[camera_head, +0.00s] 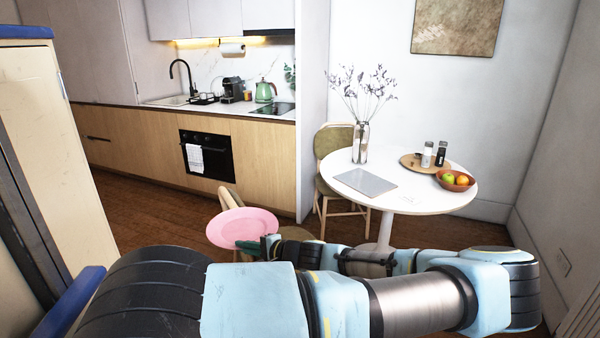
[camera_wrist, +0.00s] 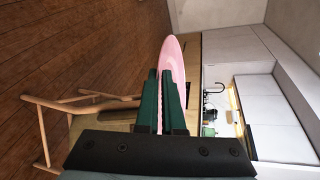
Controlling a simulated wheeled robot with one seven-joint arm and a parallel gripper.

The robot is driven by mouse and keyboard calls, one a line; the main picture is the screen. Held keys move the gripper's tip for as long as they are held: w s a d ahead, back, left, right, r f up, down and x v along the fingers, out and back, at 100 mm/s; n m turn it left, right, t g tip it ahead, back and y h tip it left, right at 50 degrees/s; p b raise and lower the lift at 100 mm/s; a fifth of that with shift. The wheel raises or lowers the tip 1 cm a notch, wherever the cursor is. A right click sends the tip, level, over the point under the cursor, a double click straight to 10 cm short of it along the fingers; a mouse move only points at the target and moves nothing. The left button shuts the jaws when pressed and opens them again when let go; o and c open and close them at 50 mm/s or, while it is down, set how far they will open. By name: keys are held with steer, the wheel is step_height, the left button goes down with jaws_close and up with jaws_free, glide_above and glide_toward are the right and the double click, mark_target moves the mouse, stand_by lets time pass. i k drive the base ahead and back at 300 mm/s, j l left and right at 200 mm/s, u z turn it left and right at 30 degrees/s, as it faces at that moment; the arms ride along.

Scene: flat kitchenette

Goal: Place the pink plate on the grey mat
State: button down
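The pink plate (camera_head: 242,226) is held in the air, left of the round table in the head view. My gripper (camera_head: 266,244) is shut on its rim. In the wrist view, the green fingers of my gripper (camera_wrist: 167,100) pinch the edge of the pink plate (camera_wrist: 172,58), which shows nearly edge-on. The grey mat (camera_head: 365,182) lies flat on the white round table, near its left edge, with nothing on it. The plate is apart from the mat and the table.
The white round table (camera_head: 420,197) also holds a glass vase (camera_head: 361,143) with dry stems, a wooden tray (camera_head: 411,161) with two shakers, and a fruit bowl (camera_head: 455,181). A chair (camera_head: 335,141) stands behind it. Another chair (camera_wrist: 45,128) is close to my gripper.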

mark_target(358, 185)
steer(key=i+l+u, duration=0.1)
steer(key=l+u, duration=0.6)
steer(key=l, duration=0.2)
steer(key=i+l+u, duration=0.1)
steer(key=l+u, duration=0.3)
steer(key=k+l, duration=0.1)
steer(key=l, duration=0.9)
